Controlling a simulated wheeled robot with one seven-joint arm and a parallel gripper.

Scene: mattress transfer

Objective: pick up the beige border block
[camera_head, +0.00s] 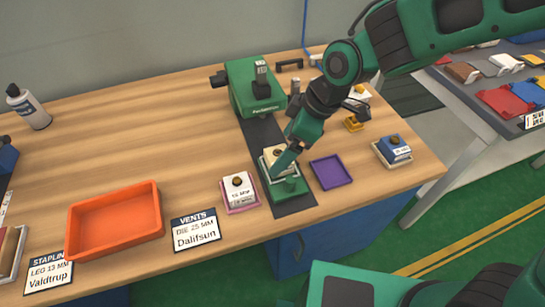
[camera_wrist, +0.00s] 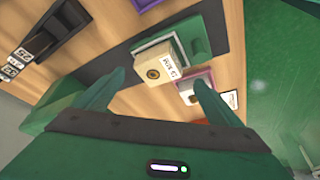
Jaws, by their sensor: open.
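In the wrist view my gripper (camera_wrist: 160,84) is open, one finger to each side of the block. I cannot tell whether either finger touches it.
A white block (camera_head: 238,184) in a pink tray stands close on the left, and an empty purple tray (camera_head: 331,172) on the right. A blue block (camera_head: 393,146) is further right. An orange tray (camera_head: 115,219) lies left, with clear wooden table (camera_head: 150,130) behind it.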

